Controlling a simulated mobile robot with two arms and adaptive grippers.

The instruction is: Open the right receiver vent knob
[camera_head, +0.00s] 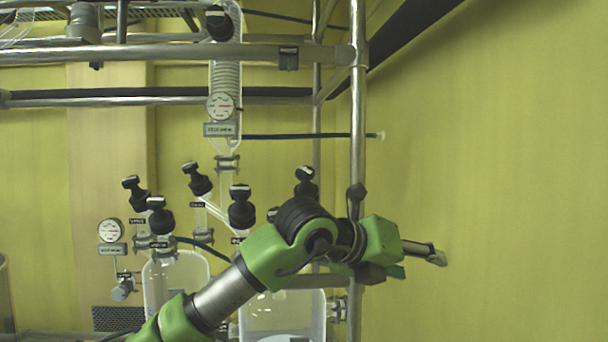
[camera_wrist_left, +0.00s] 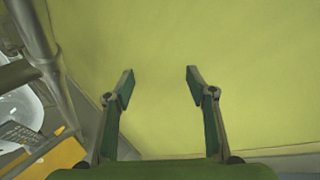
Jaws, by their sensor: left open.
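Several black knobs stand on the glassware above two glass receivers. One black knob (camera_head: 241,207) and another black knob (camera_head: 306,183) are above the right receiver (camera_head: 283,318); the small labels are too blurred to tell which is the vent knob. My left arm crosses in front of the right receiver and hides part of its top. My left gripper (camera_head: 438,257) is to the right of the steel post, apart from the knobs. In the left wrist view the left gripper (camera_wrist_left: 160,80) is open and empty, facing the bare yellow wall. My right gripper is not in view.
A vertical steel post (camera_head: 357,130) and horizontal rails (camera_head: 180,53) frame the glassware. A left receiver (camera_head: 176,285), a gauge (camera_head: 111,231) and a coiled glass condenser (camera_head: 226,75) stand left of my arm. Free room lies before the yellow wall (camera_head: 490,150) at right.

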